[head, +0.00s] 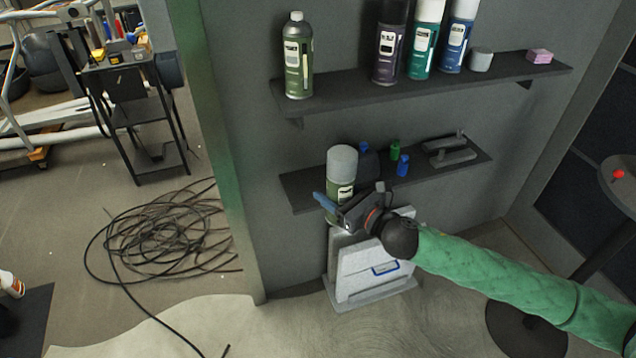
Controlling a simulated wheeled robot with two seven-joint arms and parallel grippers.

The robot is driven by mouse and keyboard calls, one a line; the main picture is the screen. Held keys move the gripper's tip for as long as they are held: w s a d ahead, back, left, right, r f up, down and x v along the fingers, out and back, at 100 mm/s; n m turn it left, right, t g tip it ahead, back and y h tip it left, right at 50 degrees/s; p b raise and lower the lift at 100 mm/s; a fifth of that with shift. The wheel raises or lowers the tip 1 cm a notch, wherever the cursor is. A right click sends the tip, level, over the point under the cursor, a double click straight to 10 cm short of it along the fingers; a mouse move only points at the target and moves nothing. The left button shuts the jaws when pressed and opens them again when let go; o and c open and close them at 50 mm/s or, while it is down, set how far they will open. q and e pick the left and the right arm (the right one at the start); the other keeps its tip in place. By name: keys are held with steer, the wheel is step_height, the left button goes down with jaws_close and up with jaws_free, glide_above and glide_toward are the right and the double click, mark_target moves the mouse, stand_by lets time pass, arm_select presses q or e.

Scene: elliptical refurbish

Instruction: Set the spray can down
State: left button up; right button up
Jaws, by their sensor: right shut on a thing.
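A green spray can with a grey cap (342,163) stands upright at the left part of the lower shelf (301,192). My right gripper (331,205), on the green-sleeved arm from the right, is shut on the can's lower part. The gripper partly hides the can's base, so I cannot tell whether it touches the shelf. My left gripper is not in view.
Small blue and green bottles (403,165) and a grey tool (451,149) stand to the can's right on the lower shelf. The upper shelf (420,91) holds several spray cans. A white case (361,268) stands on the floor below. Cable coils (165,238) lie at left.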

steer(key=shift+s+a+r, duration=0.15)
steer(key=shift+r, duration=0.05)
steer(key=w+a+f+p, duration=0.1)
steer(key=w+a+p, duration=0.35)
steer(key=w, duration=1.45)
steer(key=shift+s+a+f, duration=0.1)
steer(key=shift+a+f, duration=0.2)
steer(key=shift+f, duration=0.6)
steer(key=shift+s+a+f, duration=0.1)
steer(key=shift+a+f, duration=0.2)
steer(key=shift+f, duration=0.55)
steer(key=shift+s+a+f, duration=0.1)
steer(key=shift+a+f, duration=0.2)
steer(key=shift+f, duration=0.6)
steer(key=shift+w+f, duration=0.3)
steer(key=shift+f, duration=0.2)
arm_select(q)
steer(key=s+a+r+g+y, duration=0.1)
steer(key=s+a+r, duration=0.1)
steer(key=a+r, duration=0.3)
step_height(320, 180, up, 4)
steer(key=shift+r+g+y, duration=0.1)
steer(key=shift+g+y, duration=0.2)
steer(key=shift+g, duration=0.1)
